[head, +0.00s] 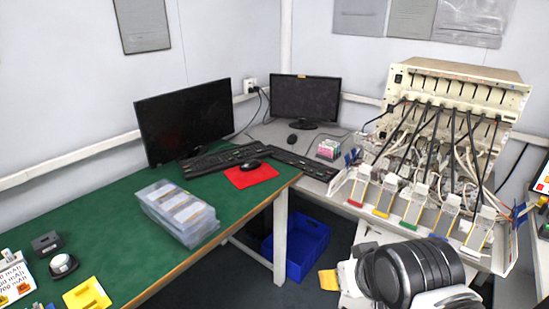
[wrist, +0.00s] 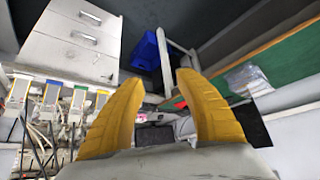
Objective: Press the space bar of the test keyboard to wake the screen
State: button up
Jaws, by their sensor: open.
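Two black keyboards show in the head view. One keyboard (head: 305,164) lies on the grey desk before the smaller monitor (head: 306,97), left of the battery tester (head: 455,95). The other keyboard (head: 222,159) lies on the green table before the larger monitor (head: 185,120). I cannot tell from labels which is the test keyboard, and their space bars are too small to make out. Both screens are dark. My gripper (wrist: 160,82) shows in the wrist view with two yellow fingers spread wide and nothing between them.
A black mouse (head: 250,164) sits on a red mat (head: 252,178). Clear plastic boxes (head: 180,212) stand on the green table (head: 110,222). A blue bin (head: 296,247) is on the floor. Tester cables and coloured cell holders crowd the right. A small box (head: 328,149) sits beside the grey-desk keyboard.

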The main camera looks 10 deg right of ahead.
grip_shut()
dwell(1.1)
